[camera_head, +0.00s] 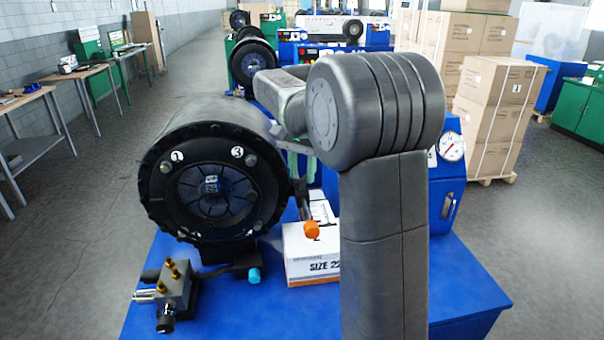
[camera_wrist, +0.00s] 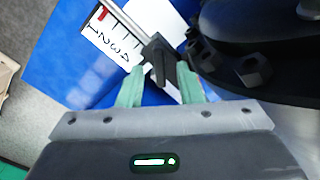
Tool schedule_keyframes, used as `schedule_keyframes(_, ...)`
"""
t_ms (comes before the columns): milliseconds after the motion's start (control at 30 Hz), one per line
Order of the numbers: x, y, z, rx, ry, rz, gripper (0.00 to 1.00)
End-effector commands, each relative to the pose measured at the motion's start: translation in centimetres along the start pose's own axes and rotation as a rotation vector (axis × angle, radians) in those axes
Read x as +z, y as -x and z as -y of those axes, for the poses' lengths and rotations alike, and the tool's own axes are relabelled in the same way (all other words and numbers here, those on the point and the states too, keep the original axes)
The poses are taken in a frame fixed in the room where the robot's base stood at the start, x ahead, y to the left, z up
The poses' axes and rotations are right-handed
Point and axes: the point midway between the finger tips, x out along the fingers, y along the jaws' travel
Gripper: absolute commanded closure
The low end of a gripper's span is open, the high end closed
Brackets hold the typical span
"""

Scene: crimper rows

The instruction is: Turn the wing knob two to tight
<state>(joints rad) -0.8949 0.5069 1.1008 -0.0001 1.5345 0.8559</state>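A dark wing-shaped knob (camera_wrist: 160,62) sits on a metal rod in the wrist view, beside a white scale (camera_wrist: 108,42) numbered 1 to 4. No number shows on the knob itself, so I cannot tell if it is knob two. My gripper (camera_wrist: 162,88) has its two green fingers spread on either side of the knob. The fingers look apart, and I cannot tell if they touch it. In the head view my arm hides the knob and most of my gripper. The black crimper head (camera_head: 212,187) there carries labels 1 and 3.
The blue bench (camera_head: 190,250) holds a SIZE 22 box (camera_head: 311,268), an orange knob (camera_head: 312,230), a cyan knob (camera_head: 254,275) and a brass-fitted block (camera_head: 172,292). A gauge (camera_head: 451,147) is on the blue cabinet at right. Carton stacks (camera_head: 497,110) stand behind it.

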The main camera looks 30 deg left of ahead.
Motion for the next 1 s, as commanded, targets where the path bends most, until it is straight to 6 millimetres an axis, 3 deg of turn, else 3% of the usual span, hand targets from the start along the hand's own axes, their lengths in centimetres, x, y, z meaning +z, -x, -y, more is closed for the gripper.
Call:
schedule_keyframes(133, 0.02, -1.00, -0.03, 0.000, 0.000, 0.000, 0.67)
schedule_keyframes(433, 0.00, -1.21, -0.01, -0.001, 0.000, -0.001, 0.67)
schedule_keyframes(600, 0.00, -1.20, -0.02, -0.001, 0.000, 0.000, 1.00)
schedule_keyframes(1000, 0.00, -1.06, -0.02, 0.000, -0.043, 0.000, 1.00)
